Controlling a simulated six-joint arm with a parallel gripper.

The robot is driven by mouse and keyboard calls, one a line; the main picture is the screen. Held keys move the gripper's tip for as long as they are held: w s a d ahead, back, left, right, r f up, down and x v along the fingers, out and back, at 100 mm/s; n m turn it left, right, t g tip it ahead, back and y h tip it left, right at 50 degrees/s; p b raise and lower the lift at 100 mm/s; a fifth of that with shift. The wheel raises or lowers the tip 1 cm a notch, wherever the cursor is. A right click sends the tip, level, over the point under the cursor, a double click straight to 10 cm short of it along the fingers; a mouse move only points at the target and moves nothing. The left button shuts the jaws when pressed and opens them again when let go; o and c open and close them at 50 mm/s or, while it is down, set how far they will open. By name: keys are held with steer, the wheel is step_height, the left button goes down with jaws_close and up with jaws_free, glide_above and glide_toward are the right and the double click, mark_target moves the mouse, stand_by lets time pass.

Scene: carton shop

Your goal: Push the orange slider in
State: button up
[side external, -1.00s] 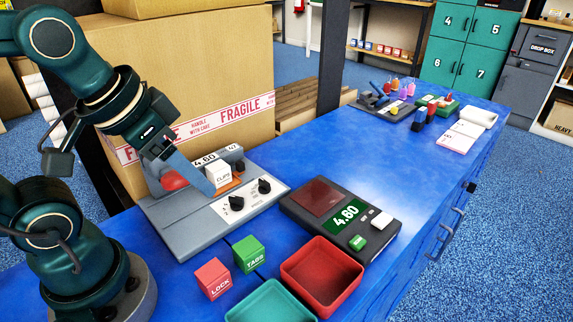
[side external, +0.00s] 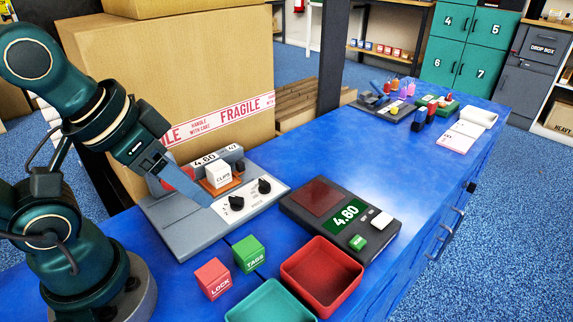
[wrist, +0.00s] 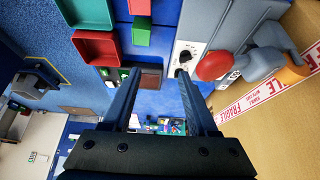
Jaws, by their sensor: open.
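The orange slider (side external: 236,184) shows as a flat orange piece on the grey control panel (side external: 180,232) in the side view. A white cube marked CLIPS (side external: 218,175) appears to sit on it and covers part of it. My gripper (side external: 207,203) points down to the right, its tip in front of the slider and left of the dials. In the wrist view my gripper (wrist: 158,75) has its two long fingers apart with nothing held between them. An orange part (wrist: 290,74) shows there beside a grey piece; I cannot tell whether it is the slider.
A red knob (wrist: 213,65) and black dials (side external: 264,185) are on the panel. A scale (side external: 335,215) stands to its right. Red LOCK (side external: 212,278) and green TAGS (side external: 249,254) cubes and a red tray (side external: 321,277) are nearer. A large carton (side external: 190,85) stands behind.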

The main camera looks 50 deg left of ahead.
stand_by(0.4)
steer(key=shift+c, duration=0.5)
steer(key=w+a+r+m, duration=0.1)
steer(key=w+r+m, duration=0.1)
steer(key=w+r, duration=0.3)
steer(key=n+g, duration=0.2)
steer(key=g, duration=0.4)
glide_above(240, 162)
step_height(240, 162, down, 13)
steer(key=shift+f, duration=2.5)
jaws_close()
